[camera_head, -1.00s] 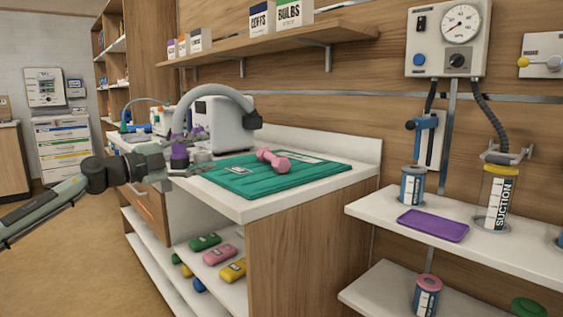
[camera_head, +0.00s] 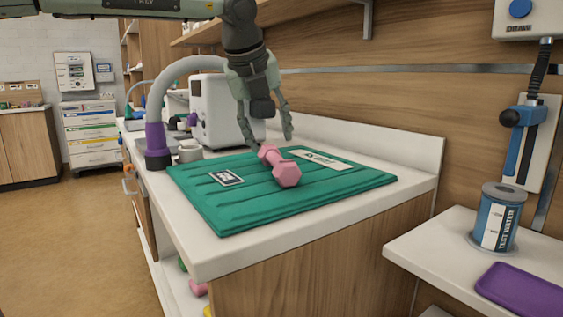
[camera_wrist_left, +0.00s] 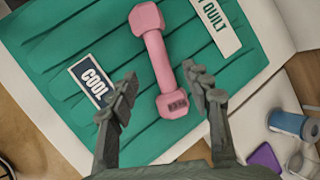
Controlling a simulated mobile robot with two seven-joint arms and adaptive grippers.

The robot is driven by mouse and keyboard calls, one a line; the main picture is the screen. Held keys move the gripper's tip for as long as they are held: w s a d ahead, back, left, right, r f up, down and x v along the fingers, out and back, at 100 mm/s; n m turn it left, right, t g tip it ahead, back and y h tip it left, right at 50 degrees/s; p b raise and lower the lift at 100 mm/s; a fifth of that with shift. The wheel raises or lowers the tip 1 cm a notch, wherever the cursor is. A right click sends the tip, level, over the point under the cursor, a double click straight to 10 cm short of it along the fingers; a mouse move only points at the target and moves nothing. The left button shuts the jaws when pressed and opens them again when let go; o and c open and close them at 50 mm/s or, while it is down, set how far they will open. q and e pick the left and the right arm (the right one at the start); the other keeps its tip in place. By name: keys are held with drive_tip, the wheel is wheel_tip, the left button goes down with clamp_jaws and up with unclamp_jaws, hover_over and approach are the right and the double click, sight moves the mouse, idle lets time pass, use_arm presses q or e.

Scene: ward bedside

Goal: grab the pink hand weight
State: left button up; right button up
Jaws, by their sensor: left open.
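The pink hand weight (camera_head: 280,168) lies on a green quilted mat (camera_head: 220,208) on the white counter. My left gripper (camera_head: 270,142) points down above the far end of the weight, with its fingers apart and nothing between them. In the left wrist view the pink hand weight (camera_wrist_left: 158,62) runs lengthwise, and its near head lies between the open fingertips (camera_wrist_left: 162,90) as seen from above. The left fingertips look a little above the mat; I cannot tell the exact gap. My right gripper is not in view.
A wall shelf at right holds a blue canister (camera_head: 496,218) and a purple tray (camera_head: 522,291).

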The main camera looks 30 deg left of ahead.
sight(276, 156)
use_arm(q)
drive_tip(key=x, duration=0.6)
drive_tip(key=shift+s+d+f, duration=0.1)
drive_tip(key=shift+d+f, duration=0.05)
drive_tip(key=shift+d, duration=0.05)
drive_tip(key=shift+c, duration=0.6)
clamp_jaws()
